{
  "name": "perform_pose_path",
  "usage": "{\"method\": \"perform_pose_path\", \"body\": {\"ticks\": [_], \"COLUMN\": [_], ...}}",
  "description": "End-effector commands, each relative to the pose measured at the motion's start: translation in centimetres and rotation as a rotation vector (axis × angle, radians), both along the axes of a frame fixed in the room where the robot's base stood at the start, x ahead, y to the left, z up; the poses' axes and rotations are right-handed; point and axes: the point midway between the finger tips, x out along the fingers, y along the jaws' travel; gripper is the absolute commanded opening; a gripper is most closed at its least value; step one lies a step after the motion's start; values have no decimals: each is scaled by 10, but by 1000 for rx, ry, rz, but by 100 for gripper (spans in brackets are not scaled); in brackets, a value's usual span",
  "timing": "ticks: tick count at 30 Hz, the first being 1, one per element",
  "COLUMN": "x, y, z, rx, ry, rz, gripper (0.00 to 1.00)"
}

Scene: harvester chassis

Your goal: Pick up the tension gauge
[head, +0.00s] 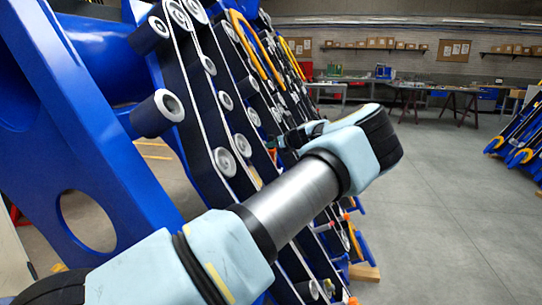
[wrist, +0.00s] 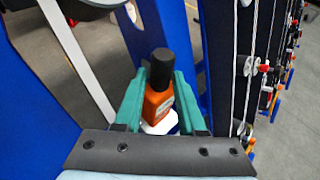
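In the wrist view, my gripper (wrist: 160,80) points away from the camera with its two teal fingers on either side of an orange bottle-shaped object (wrist: 158,104). That object has a black top and a white lower part, and its top reaches past the fingertips. No other likely tension gauge shows, and I cannot tell from its look whether this is the gauge. The fingers lie very close to its sides; whether they press on it is unclear. In the head view, my gripper is largely hidden behind my wrist, against the machine, and the orange object cannot be made out.
The blue harvester chassis (head: 85,130) with rollers and belts fills the left and middle. Blue panels stand close around my gripper in the wrist view. Grey floor (head: 450,225) is open at the right. Workbenches (head: 430,90) line the back; another blue machine (head: 520,135) stands far right.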

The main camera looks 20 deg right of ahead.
Motion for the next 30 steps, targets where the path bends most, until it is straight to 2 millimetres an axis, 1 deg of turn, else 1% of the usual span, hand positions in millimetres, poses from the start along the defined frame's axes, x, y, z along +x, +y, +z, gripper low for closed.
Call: {"method": "perform_pose_path", "body": {"ticks": [1,4,12,22,23,30], "x": [7,14,15,15,15,15], "y": [2,4,4,4,4,4], "z": [0,-4,-6,-6,-6,-6], "rx": [2,-1,0,-1,-1,-1], "ry": [-2,-1,-1,-1,-1,-1], "rz": [1,0,-1,-1,-1,-1], "gripper": [40,40,38,1,0,0]}}
